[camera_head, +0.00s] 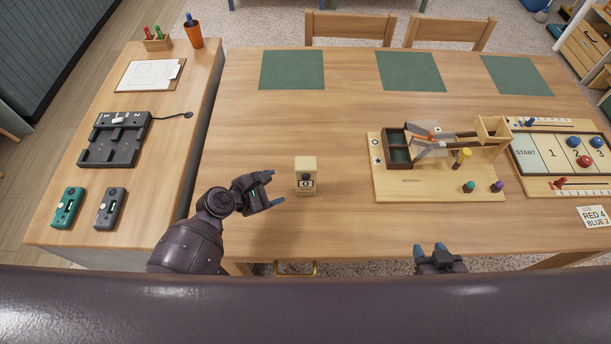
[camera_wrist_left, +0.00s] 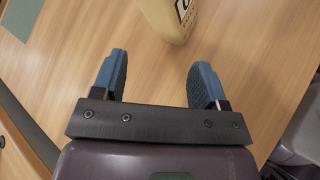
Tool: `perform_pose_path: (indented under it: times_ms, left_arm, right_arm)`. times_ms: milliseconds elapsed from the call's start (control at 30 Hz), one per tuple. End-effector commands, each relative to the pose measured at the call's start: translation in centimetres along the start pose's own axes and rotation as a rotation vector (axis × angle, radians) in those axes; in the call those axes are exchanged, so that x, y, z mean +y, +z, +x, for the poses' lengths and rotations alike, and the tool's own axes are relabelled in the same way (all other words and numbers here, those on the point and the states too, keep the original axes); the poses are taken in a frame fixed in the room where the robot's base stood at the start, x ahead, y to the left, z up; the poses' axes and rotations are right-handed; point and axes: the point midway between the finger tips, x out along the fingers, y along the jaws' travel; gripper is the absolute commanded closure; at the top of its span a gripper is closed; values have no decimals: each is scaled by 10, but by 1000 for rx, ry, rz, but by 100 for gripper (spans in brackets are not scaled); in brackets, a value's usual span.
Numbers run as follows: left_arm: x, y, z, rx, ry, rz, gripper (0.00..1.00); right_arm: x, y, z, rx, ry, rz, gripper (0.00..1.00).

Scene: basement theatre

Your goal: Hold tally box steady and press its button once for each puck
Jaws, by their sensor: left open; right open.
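The tally box (camera_head: 305,169) is a small cream box with a dark counter window, standing upright on the wooden table. Its lower part shows at the top of the left wrist view (camera_wrist_left: 168,18). My left gripper (camera_head: 275,188) is open and empty just left of the box, with its fingers pointing towards it and apart from it. Its blue fingers also show in the left wrist view (camera_wrist_left: 158,82). My right gripper (camera_head: 431,248) is open and empty at the table's front edge. Blue and red pucks (camera_head: 585,160) lie on the numbered board (camera_head: 528,153) at the right.
A wooden board with a small mechanism (camera_head: 410,184) stands right of the box. A card (camera_head: 593,216) reads "RED 4 BLUE 2". Green mats (camera_head: 292,70) lie along the back. A side desk holds a dark switch unit (camera_head: 115,140) and two small devices. The table around the box is clear.

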Motion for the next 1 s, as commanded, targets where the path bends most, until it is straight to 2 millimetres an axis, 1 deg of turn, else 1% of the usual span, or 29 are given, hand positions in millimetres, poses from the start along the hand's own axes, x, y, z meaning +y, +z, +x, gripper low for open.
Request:
perform_pose_path:
  times_ms: [33,133,200,333,467,633,767,1000]
  left_arm:
    - [-4,0,1,-12,-15,-85,33]
    - [-9,2,1,-34,-41,-249,33]
    - [-10,4,1,-43,-53,-336,33]
    - [-12,5,1,-45,-68,-441,33]
    - [-12,5,1,-42,-71,-490,33]
    - [-12,6,10,-42,-70,-502,33]
    - [-13,6,23,-42,-71,-501,33]
    - [-15,8,52,-42,-70,-500,33]
  right_arm:
    - [0,0,0,0,0,0,57]
    - [0,0,0,0,0,0,57]
    - [0,0,0,0,0,0,57]
    - [0,0,0,0,0,0,57]
    - [0,0,0,0,0,0,57]
    - [0,0,0,0,0,0,57]
    - [0,0,0,0,0,0,57]
    - [0,0,0,0,0,0,57]
